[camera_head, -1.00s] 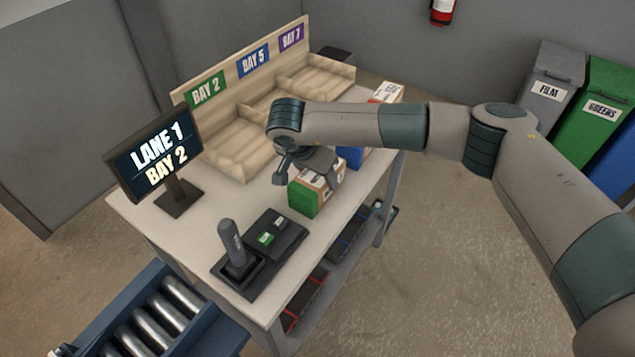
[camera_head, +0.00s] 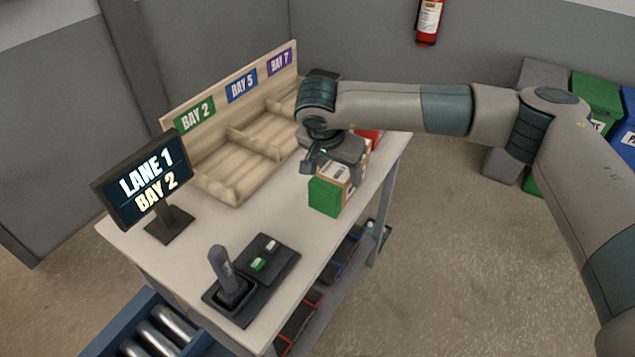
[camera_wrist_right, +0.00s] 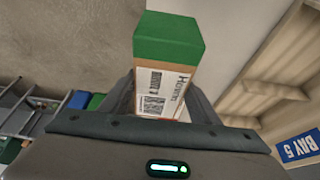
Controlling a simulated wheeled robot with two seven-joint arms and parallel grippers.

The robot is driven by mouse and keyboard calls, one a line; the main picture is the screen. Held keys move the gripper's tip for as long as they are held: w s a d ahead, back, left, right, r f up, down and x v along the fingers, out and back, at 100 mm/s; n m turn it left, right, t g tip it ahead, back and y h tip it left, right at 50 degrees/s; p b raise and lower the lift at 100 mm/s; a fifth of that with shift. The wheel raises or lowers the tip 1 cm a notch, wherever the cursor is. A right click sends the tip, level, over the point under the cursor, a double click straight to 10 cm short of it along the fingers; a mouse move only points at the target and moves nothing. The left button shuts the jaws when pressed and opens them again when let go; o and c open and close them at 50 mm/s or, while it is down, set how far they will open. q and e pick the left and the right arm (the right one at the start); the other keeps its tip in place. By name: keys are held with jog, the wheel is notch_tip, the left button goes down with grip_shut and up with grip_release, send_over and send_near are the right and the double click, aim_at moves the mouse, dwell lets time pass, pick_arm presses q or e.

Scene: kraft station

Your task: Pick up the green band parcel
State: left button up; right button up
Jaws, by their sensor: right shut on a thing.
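The green band parcel (camera_head: 327,194) is a brown box with a green end and a white printed label. It is at the right part of the white bench top (camera_head: 205,243); I cannot tell whether it is touching the surface. My right gripper (camera_head: 330,160) is over it, shut on its sides. In the right wrist view the parcel (camera_wrist_right: 168,45) sits between the two fingers, its green end pointing away and its barcode label facing the camera. The gripper hides part of the parcel. My left gripper is not in view.
A wooden sorter (camera_head: 216,180) marked Bay 2, Bay 5 and Bay 7 stands along the back. A screen (camera_head: 145,182) reads "Lane 1 Bay 2". A scanner stand (camera_head: 229,285) is at the front. A red item (camera_head: 368,137) shows behind my gripper.

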jog(key=shift+w+d+r, duration=0.1)
jog(key=shift+d+r, duration=0.4)
jog(key=shift+d, duration=0.25)
jog(key=shift+d+r, duration=0.45)
jog(key=shift+d, duration=0.3)
jog(key=shift+w+d+r, duration=0.1)
jog(key=shift+d+r, duration=0.4)
jog(key=shift+d, duration=0.25)
jog(key=shift+s+d, duration=0.1)
jog(key=s+d+n+t+y, duration=0.1)
jog(key=s+d+n+y, duration=0.1)
jog(key=s+d+n, duration=0.4)
jog(key=shift+s+d+r+n, duration=0.35)
jog(key=shift+s+d, duration=0.95)
jog(key=shift+s, duration=0.85)
jog(key=shift+f, duration=0.1)
